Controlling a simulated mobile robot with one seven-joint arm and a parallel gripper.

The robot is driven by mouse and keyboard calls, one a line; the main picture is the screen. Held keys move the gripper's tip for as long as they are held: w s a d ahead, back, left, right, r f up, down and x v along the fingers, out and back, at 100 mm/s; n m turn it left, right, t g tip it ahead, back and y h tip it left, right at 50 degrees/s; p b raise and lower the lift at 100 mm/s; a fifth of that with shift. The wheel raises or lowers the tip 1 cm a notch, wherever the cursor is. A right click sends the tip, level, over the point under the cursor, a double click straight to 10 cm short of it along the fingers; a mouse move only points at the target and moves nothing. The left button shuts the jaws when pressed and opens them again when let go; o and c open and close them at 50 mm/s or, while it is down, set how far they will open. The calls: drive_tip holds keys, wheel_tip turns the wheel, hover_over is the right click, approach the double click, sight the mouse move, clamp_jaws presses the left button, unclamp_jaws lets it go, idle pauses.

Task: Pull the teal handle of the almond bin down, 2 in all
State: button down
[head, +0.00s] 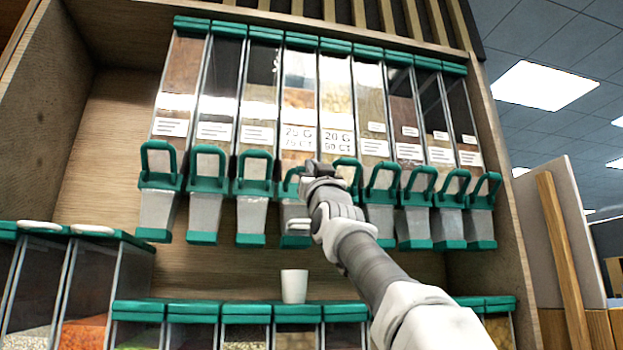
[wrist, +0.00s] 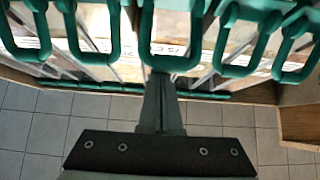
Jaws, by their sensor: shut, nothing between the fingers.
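A row of tall clear bins with teal handles hangs in the wooden shelf. The lettering does not show which holds almonds. My gripper (head: 312,170) is shut and empty, at the bin labelled "25 G" (head: 298,105), which has brownish contents. That bin's teal handle (head: 290,184) is partly hidden behind my gripper and looks lower than its left neighbour. In the wrist view, my gripper (wrist: 162,75) reaches the bottom bar of the middle teal handle (wrist: 170,63); whether they touch is unclear. A white cup (head: 294,286) stands below that bin.
The handle to the left (head: 254,172) and the handle to the right (head: 347,172) are close beside my gripper. Lower bins with teal lids (head: 246,308) run beneath. The shelf's right side wall (head: 508,200) bounds the row.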

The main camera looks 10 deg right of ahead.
drive_tip(key=shift+w+f+b, duration=0.2)
drive_tip(key=shift+f+b, duration=0.25)
drive_tip(key=shift+f, duration=0.25)
drive_tip(key=shift+f+b, duration=0.3)
drive_tip(key=shift+b, duration=0.1)
drive_tip(key=shift+w+f, duration=0.1)
drive_tip(key=b+v, duration=1)
drive_tip(key=v, duration=0.7)
drive_tip(key=shift+s+b, duration=0.4)
idle(0.4)
